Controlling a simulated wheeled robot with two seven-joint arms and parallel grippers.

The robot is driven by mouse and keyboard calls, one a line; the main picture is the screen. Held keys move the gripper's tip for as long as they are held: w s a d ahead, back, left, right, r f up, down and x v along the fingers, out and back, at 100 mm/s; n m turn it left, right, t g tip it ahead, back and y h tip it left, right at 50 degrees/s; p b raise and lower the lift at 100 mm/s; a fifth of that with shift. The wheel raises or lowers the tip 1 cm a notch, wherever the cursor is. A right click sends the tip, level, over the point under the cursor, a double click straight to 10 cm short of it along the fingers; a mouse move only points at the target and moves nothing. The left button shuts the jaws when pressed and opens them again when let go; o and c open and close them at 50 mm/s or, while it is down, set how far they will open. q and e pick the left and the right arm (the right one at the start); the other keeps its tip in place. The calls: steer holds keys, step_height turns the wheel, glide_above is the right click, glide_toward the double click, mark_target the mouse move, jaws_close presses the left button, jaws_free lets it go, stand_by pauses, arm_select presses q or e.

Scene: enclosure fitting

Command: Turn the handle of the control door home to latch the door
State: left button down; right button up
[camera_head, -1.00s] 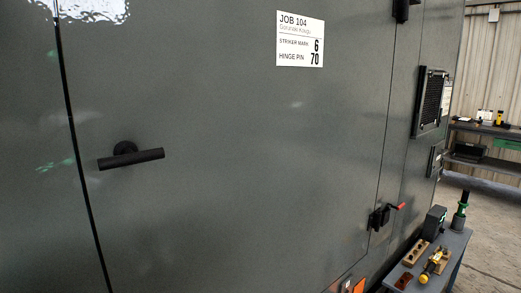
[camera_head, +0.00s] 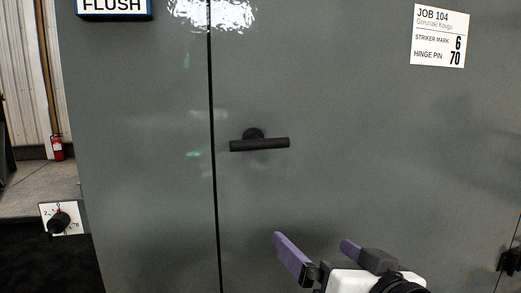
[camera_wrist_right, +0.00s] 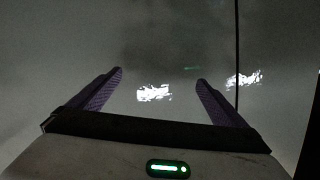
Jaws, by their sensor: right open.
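The black bar handle (camera_head: 260,144) sits on the grey control door (camera_head: 350,120), just right of the dark vertical seam at the door's edge. The bar lies close to level, its right end slightly higher. My right gripper (camera_head: 312,240) is open and empty, below and to the right of the handle, apart from it. In the right wrist view its purple fingers (camera_wrist_right: 160,80) are spread toward the grey panel, with the seam at the right; the handle does not show there. My left gripper is not in view.
A job label (camera_head: 439,36) is on the door at upper right and a FLUSH sign (camera_head: 114,8) at upper left. A dial plate (camera_head: 60,219) sticks out at lower left. A black latch (camera_head: 510,261) is at the lower right edge. The panel around the handle is clear.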

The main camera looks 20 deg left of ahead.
steer(key=s+a+r+n+y, duration=0.1)
steer(key=s+a+r+n, duration=0.2)
steer(key=r, duration=0.6)
steer(key=t+b, duration=0.1)
steer(key=t, duration=0.1)
glide_toward(261, 146)
steer(key=p+x, duration=0.2)
steer(key=x, duration=0.8)
steer(key=shift+r, duration=0.15)
steer(key=shift+w+a, duration=0.2)
steer(key=shift+w, duration=0.15)
steer(key=c, duration=1)
